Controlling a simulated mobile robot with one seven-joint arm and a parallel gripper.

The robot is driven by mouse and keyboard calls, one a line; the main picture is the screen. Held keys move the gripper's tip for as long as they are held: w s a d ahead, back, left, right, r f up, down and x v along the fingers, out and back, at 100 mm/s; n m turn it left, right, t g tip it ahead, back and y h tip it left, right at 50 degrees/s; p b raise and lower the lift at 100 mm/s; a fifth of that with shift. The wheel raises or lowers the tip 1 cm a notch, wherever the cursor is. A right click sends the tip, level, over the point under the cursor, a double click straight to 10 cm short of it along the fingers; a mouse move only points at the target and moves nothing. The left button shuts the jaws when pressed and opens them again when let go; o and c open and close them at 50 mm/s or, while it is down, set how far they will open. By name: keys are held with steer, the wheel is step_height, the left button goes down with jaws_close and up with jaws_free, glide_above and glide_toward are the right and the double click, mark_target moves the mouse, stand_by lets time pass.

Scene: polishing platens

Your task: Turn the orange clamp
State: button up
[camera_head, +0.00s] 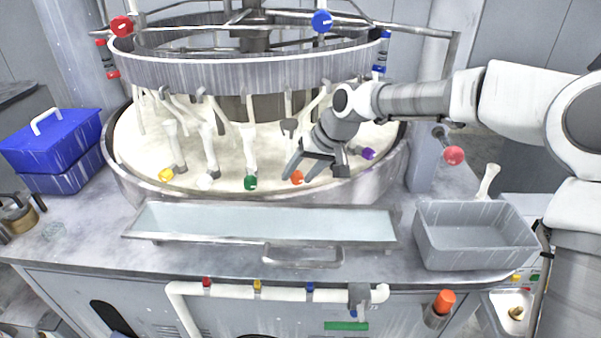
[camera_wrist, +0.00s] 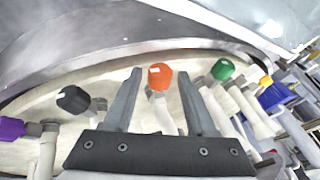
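The orange clamp (camera_head: 297,177) is a small orange knob on a white post at the front inner edge of the round basin. In the wrist view the orange clamp (camera_wrist: 160,78) has a white mark on it. My gripper (camera_head: 300,176) reaches down to it from the upper right. In the wrist view my gripper (camera_wrist: 159,76) is open, with one finger on each side of the knob and a visible gap on both sides. I see no contact. I cannot tell how deep the knob sits between the fingers.
A green knob (camera_head: 250,183) stands left of the orange one, a black knob (camera_wrist: 73,100) and purple knob (camera_head: 368,153) on the other side. The basin's metal rim (camera_head: 200,198) is close in front. A grey bin (camera_head: 475,258) and shallow tray (camera_head: 389,241) stand on the counter.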

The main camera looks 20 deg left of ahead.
jaws_close()
steer(key=h+b, duration=0.1)
steer(key=t+h+b, duration=0.1)
steer(key=a+n+t+h, duration=0.1)
steer(key=shift+s+b, duration=0.25)
steer(key=shift+b, duration=0.15)
steer(key=t+h+b, duration=0.1)
steer(key=h+b, duration=0.1)
steer(key=b, duration=0.1)
steer(key=shift+s+a+f+n+t+h, duration=0.1)
steer(key=shift+s+a+n+t+h, duration=0.05)
steer(key=shift+n+t+h, duration=0.2)
steer(key=shift+t+h+b, duration=0.45)
steer(key=shift+h+b, duration=0.1)
steer(key=shift+h, duration=0.2)
steer(key=shift+o, duration=1.3)
jaws_free()
